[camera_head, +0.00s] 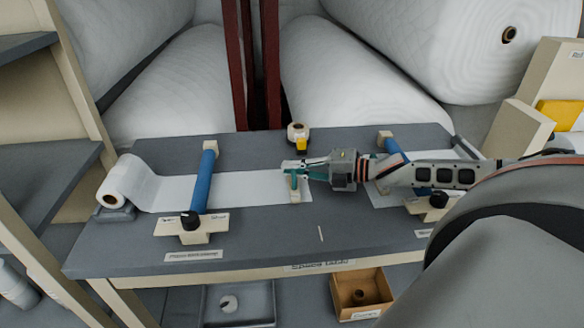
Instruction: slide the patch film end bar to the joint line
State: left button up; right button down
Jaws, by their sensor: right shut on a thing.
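A white film strip (240,190) runs right from a white roll (125,185) on the left of the grey table. A small pale end bar (295,195) lies across its right end. My right gripper (290,172) reaches in from the right and is shut on the end bar, hiding its upper part. A short pale line (321,233) marks the table just right of the bar and nearer the front; I take it for the joint line. A second white film (385,194) lies to the right, partly hidden by my right arm. My left gripper is out of view.
Blue clamp bars stand left (204,178) and right (394,149), with black knobs. A tape roll with a yellow part (299,136) sits at the table's back. Large white rolls (345,75) fill the background. An open box (361,292) is below the front edge.

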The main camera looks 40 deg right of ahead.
jog(key=shift+d, duration=0.15)
jog(key=c, duration=2.4)
grip_release()
jog(key=shift+d, duration=0.1)
jog(key=shift+s, duration=0.15)
jog(key=shift+s, duration=0.1)
jog(key=shift+s+d, duration=0.45)
jog(key=shift+s, duration=0.1)
jog(key=shift+v, duration=2.95)
jog(key=shift+r, duration=0.15)
